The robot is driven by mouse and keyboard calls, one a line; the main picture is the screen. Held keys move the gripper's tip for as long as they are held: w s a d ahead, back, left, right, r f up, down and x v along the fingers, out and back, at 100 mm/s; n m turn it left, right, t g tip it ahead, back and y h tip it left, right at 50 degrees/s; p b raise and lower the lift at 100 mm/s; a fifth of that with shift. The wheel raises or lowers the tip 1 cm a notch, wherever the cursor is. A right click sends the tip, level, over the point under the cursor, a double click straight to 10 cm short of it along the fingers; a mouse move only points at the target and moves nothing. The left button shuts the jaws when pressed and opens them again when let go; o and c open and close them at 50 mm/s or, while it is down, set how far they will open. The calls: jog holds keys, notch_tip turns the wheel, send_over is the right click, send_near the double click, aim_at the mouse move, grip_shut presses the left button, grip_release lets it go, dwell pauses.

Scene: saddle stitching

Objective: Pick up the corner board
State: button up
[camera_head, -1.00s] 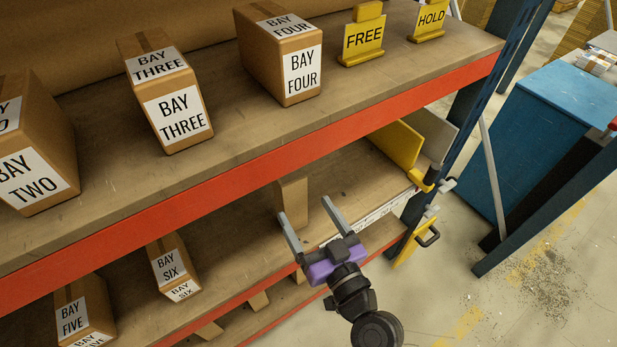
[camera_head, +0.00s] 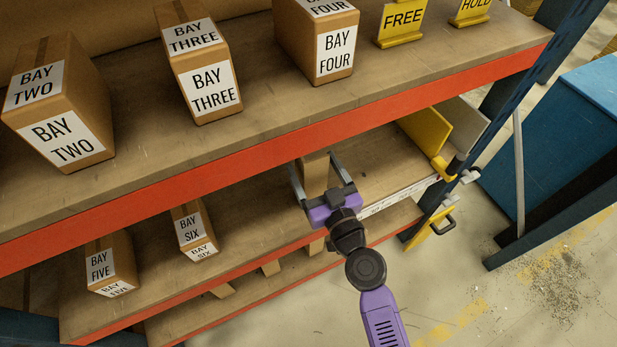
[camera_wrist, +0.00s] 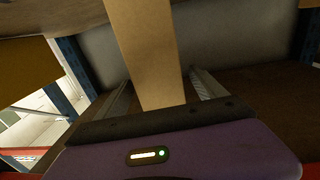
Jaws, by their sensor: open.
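The corner board looks to be the tan upright cardboard piece (camera_head: 315,172) on the middle shelf; its top is hidden behind the red beam in the head view. In the wrist view the board (camera_wrist: 148,50) stands tall between my fingers. My gripper (camera_head: 317,175) is open, with one finger on each side of the board. In the wrist view, gaps show between the board and both fingers (camera_wrist: 160,95).
The red beam (camera_head: 260,150) of the upper shelf runs just above my gripper. A yellow panel (camera_head: 426,132) stands to the right on the middle shelf. Boxes labelled bay five (camera_head: 108,265) and bay six (camera_head: 193,230) stand to the left.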

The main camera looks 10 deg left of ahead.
jog(key=shift+w+a, duration=0.15)
jog(key=shift+w, duration=0.1)
grip_shut()
jog(key=shift+r, duration=0.1)
